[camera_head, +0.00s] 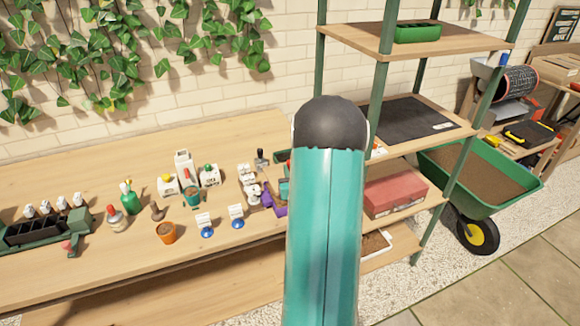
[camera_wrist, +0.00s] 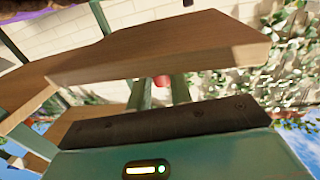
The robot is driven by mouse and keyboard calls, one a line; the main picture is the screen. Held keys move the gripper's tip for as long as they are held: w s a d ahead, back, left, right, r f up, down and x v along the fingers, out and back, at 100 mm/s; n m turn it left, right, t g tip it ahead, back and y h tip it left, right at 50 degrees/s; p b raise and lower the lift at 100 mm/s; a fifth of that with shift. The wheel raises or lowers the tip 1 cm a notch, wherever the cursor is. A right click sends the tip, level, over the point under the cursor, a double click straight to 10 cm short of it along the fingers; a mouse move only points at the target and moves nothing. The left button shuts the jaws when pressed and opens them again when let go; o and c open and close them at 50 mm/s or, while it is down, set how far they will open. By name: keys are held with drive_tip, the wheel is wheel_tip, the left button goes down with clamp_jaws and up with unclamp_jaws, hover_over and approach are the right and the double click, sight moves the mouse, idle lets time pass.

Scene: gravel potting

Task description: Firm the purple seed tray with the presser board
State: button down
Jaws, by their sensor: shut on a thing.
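My gripper (camera_wrist: 163,88) shows in the wrist view with its two green fingers shut on a small red knob. The knob appears to belong to the wooden presser board (camera_wrist: 170,50), which spans the view just beyond the fingers. A strip of purple, likely the purple seed tray (camera_wrist: 45,11), shows at the top left, past the board. I cannot tell whether board and tray touch. In the head view a purple piece of the tray (camera_head: 279,211) shows beside my teal arm, which hides the rest, my gripper and the board.
Bottles, a terracotta pot (camera_head: 166,233), blue-footed label stands (camera_head: 206,226) and white figures crowd the workbench (camera_head: 120,270). A green-posted shelf rack (camera_head: 450,125) with a red box (camera_head: 394,194) stands right of my arm. A green wheelbarrow (camera_head: 480,208) stands further right. The bench front is clear.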

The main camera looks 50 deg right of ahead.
drive_tip(key=shift+a+r, duration=0.25)
drive_tip(key=shift+a, duration=0.05)
drive_tip(key=shift+d+f, duration=0.2)
drive_tip(key=shift+f, duration=1.9)
drive_tip(key=shift+f, duration=0.7)
drive_tip(key=shift+r, duration=1.55)
